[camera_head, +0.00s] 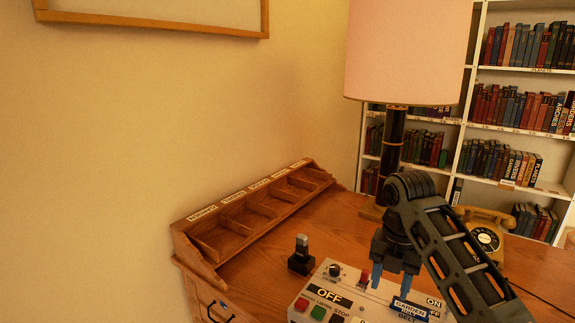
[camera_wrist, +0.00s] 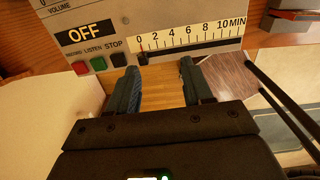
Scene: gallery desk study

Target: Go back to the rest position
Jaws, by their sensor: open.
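My gripper (camera_head: 391,282) is open, pointing down above the control panel (camera_head: 343,291) on the wooden desk. In the wrist view its two fingers (camera_wrist: 157,88) stand apart at the panel's front edge, with bare wood between them and nothing held. The panel also shows in the wrist view (camera_wrist: 190,14), with an OFF label, a red, a green and a black button, and a 0 to 10 MIN scale. A small dark slider marker stands near 0. My arm comes in from the lower right and hides part of the panel and desk.
A stamp-like object (camera_head: 301,256) stands left of the panel. A labelled wooden compartment tray (camera_head: 232,226) runs along the wall. A tall lamp (camera_head: 393,145) stands behind my gripper, and a yellow telephone (camera_head: 487,238) is to the right. A bookshelf (camera_head: 497,131) is behind.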

